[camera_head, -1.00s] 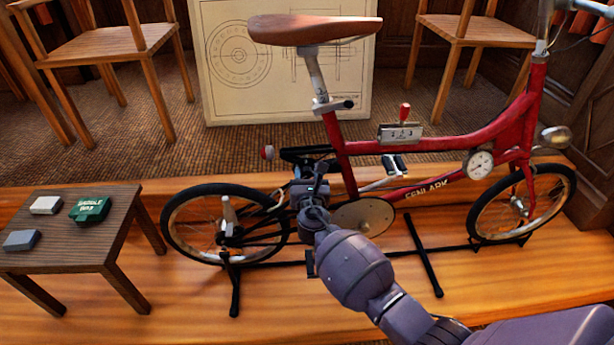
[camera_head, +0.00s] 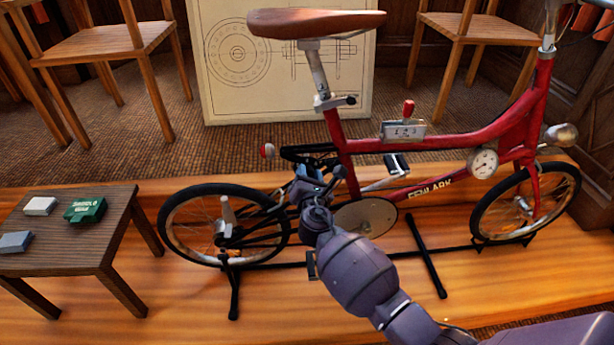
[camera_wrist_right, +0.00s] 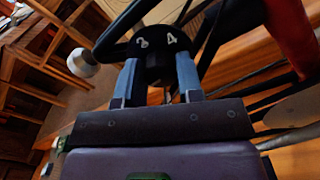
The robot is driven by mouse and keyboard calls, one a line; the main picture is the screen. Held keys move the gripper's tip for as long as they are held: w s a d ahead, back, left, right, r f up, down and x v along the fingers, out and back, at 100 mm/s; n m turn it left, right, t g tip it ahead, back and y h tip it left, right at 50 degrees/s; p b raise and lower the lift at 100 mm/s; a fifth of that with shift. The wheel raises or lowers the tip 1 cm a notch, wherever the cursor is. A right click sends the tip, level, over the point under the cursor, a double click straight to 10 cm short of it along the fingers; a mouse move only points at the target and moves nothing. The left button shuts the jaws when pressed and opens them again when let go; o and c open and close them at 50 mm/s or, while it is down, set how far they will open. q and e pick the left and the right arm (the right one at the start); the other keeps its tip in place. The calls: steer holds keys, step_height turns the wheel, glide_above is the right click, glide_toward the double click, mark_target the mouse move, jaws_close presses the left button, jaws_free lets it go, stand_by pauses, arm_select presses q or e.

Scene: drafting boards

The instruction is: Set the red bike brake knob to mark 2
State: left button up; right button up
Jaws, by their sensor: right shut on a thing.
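The red bike (camera_head: 470,145) stands on a black stand. My right gripper (camera_head: 312,176) is behind its seat tube, above the rear wheel. In the right wrist view, the gripper's blue fingers (camera_wrist_right: 157,82) are shut on a black knob (camera_wrist_right: 154,62) from both sides. In the head view the gripper hides the knob. My left gripper is not in view.
A silver box with a red-tipped lever (camera_head: 407,112) sits on the frame tube. The brown saddle (camera_head: 315,23) is above my gripper, the rear wheel (camera_head: 225,225) below.

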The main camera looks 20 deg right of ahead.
arm_select(q)
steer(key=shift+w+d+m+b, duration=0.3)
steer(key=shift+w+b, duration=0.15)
steer(key=shift+b, duration=0.6)
arm_select(e)
steer(key=m, duration=0.7)
steer(key=shift+f, duration=0.2)
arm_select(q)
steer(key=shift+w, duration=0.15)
arm_select(e)
steer(key=o, duration=0.9)
steer(key=shift+r, duration=0.1)
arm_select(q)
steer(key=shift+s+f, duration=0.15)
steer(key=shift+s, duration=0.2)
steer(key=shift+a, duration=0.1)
